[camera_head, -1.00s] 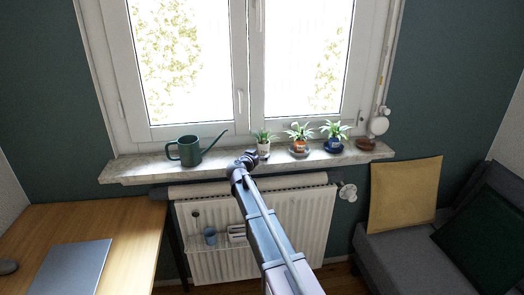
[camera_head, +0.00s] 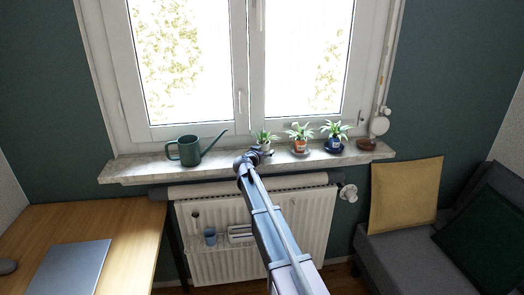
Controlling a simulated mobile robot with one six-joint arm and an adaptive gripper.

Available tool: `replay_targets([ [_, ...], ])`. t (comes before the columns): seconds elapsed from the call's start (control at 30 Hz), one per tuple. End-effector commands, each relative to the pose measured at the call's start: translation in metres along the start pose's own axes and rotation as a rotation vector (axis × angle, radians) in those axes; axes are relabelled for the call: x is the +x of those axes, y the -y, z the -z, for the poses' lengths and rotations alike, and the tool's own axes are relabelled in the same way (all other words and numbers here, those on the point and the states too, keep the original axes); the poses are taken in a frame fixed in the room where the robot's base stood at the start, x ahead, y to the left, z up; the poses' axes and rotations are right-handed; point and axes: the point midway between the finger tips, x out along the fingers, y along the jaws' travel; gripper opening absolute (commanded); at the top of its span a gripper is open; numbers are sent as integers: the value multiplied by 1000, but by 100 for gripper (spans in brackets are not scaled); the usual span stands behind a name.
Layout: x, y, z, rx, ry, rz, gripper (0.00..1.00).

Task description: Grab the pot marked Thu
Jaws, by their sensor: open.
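Three small potted plants stand on the windowsill in the head view. The left plant (camera_head: 264,136) has a pale pot, now mostly hidden behind my gripper. The middle one is an orange pot (camera_head: 300,146) on a saucer. The right one is a dark blue pot (camera_head: 334,143) on a dark saucer. Small pale patches show on the orange and blue pots, but they are too small to read, so I cannot tell which says Thu. My gripper (camera_head: 254,154) is open, at the sill's front edge, in front of the left plant; its fingers are hard to make out.
A green watering can (camera_head: 189,151) stands on the windowsill (camera_head: 140,168) to the left. The window rises behind the pots. A radiator (camera_head: 300,225) with a rack holding a blue cup (camera_head: 210,236) is below.

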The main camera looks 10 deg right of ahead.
Motion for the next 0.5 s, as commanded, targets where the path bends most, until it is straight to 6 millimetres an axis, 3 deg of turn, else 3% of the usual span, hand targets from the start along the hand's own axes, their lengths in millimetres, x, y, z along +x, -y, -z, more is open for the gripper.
replay_targets([
  [0.13, 0, 0, 0, 0, 0, 0, 97],
  [0.4, 0, 0, 0, 0, 0, 0, 17],
  [0.43, 0, 0, 0, 0, 0, 0, 11],
  [0.5, 0, 0, 0, 0, 0, 0, 11],
])
